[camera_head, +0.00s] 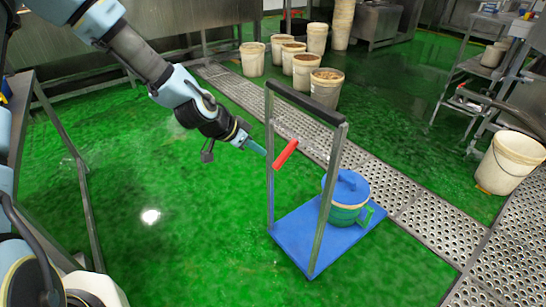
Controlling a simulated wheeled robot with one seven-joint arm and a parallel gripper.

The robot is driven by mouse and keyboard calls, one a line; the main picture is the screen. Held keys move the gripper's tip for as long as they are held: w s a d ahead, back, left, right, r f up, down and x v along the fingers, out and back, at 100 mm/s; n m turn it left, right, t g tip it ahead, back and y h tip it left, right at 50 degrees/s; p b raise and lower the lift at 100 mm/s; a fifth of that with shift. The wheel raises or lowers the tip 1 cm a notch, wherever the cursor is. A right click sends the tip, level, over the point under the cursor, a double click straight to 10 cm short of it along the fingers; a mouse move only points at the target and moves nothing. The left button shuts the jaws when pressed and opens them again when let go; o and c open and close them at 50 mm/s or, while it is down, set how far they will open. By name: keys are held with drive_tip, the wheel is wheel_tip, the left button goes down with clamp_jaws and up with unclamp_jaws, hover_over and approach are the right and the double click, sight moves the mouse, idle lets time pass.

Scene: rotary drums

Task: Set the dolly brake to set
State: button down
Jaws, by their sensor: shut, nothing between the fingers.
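The dolly has a flat blue deck (296,232) and an upright metal frame with a dark top bar (306,103). A red lever (286,153), which looks like the brake handle, sits by the frame's left post and slants up to the right. No set or release marking is readable. My gripper (265,153) reaches in from the upper left, shut, with its blue fingertips at the left post, close to the red lever's lower left side. I cannot tell whether they touch the lever. A blue-lidded drum (345,198) with a green lower part stands on the deck, partly behind the right post.
Wet green floor (180,225) is open left of the dolly. A perforated metal drain strip (420,215) runs behind it. Several buckets (326,88) stand at the back. A white bucket (508,163) and a metal rack (475,75) are at the right.

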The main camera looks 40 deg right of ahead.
sight(275, 165)
drive_tip(key=p+x, duration=0.2)
drive_tip(key=x, duration=0.6)
drive_tip(key=shift+f, duration=0.1)
